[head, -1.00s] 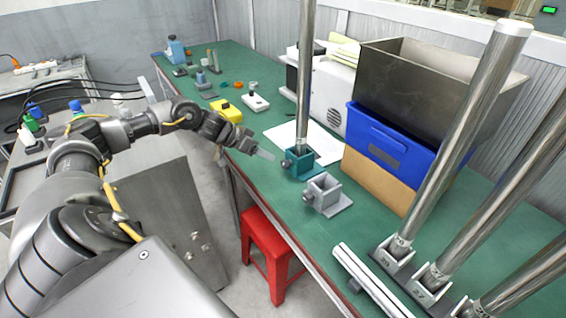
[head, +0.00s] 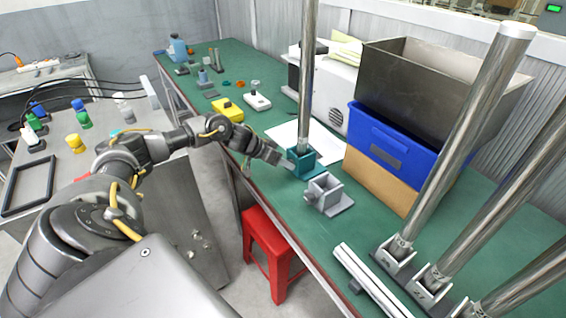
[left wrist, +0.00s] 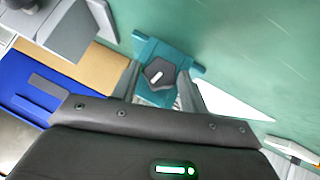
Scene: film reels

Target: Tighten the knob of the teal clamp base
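The teal clamp base (head: 313,168) stands on the green table with an upright metal pole (head: 306,80) in it. In the left wrist view the teal base (left wrist: 147,48) carries a dark knob (left wrist: 158,73) with a white mark. My left gripper (head: 284,161) is at the knob side of the base. In the left wrist view, its two fingers (left wrist: 158,86) are apart, one on each side of the knob, with visible gaps. In the head view the gripper hides the knob. My right gripper is not in view.
A grey clamp base (head: 326,194) stands close in front of the teal one. A blue bin (head: 378,146) is to the right. Tall poles (head: 455,140) stand at the front right. A yellow object (head: 228,109) lies behind my left arm. A red stool (head: 271,240) is below the table edge.

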